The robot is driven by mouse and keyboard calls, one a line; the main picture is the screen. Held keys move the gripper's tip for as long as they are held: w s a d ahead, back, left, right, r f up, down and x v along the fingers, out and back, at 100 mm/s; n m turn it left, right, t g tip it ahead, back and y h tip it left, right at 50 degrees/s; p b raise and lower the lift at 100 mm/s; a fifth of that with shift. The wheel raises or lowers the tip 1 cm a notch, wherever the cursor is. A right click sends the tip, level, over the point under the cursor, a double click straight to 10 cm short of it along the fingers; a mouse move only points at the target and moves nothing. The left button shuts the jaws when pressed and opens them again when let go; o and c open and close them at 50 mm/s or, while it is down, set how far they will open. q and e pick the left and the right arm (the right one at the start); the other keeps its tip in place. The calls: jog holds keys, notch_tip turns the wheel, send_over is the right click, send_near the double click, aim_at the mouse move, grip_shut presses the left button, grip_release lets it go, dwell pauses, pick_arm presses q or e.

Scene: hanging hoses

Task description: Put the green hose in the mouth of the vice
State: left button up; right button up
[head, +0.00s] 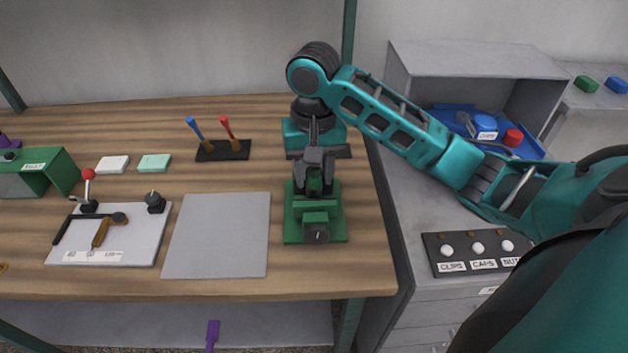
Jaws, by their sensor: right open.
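The green vice (315,222) stands at the right front of the wooden bench, with its dark round screw end facing me. My right gripper (316,178) points down right over the vice's back part and hides much of its mouth. Its fingers are open around or just above the jaws; I cannot tell whether they touch. A dark green bit shows between the fingers, but I cannot tell whether it is hose or vice. No length of green hose shows clearly. My left gripper is not in view.
A grey mat (218,235) and a white board (110,235) with a red-knobbed lever lie left of the vice. A black holder (223,151) with blue and red tools stands behind. A grey cabinet (408,195) with a blue tray (530,146) is at the right.

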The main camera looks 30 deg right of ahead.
notch_tip(320, 180, up, 6)
jog(key=shift+r+p, duration=0.2)
jog(key=shift+p, duration=0.55)
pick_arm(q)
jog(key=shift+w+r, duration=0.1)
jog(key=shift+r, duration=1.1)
pick_arm(e)
jog(key=shift+r, duration=1.05)
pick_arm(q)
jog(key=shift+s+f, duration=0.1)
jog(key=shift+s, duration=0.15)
pick_arm(e)
jog(key=shift+s, duration=0.1)
